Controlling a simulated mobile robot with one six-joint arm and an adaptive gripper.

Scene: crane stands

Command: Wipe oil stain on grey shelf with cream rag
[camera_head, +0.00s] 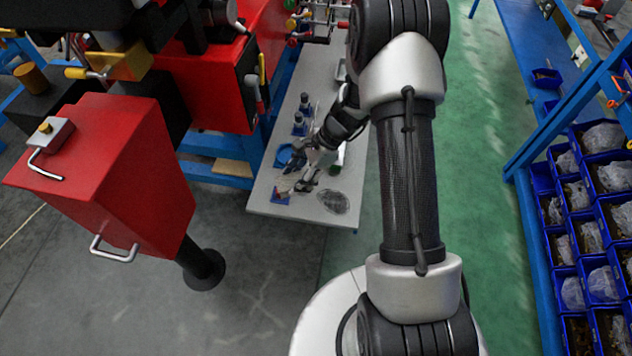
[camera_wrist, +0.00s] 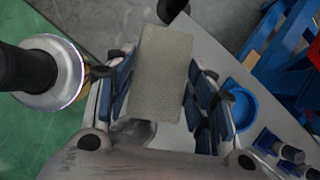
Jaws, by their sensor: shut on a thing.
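The cream rag (camera_wrist: 160,70) is between the fingers of my gripper (camera_wrist: 158,90) in the wrist view. My gripper is shut on it and holds it over the grey shelf (camera_wrist: 205,50). In the head view my gripper (camera_head: 298,184) is above the near end of the grey shelf (camera_head: 275,210), where the rag is too small to make out well. The dark oil stain (camera_head: 334,201) lies on the shelf near its front right corner, just right of the gripper. In the wrist view the stain (camera_wrist: 133,131) shows partly, between the fingers and below the rag.
A blue dish (camera_wrist: 242,107) stands on the shelf beside the gripper. Small bottles on blue bases (camera_head: 300,122) stand farther back. A red machine housing (camera_head: 110,165) is at left. Blue bins (camera_head: 590,220) line the right side. Green floor (camera_head: 480,180) between is clear.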

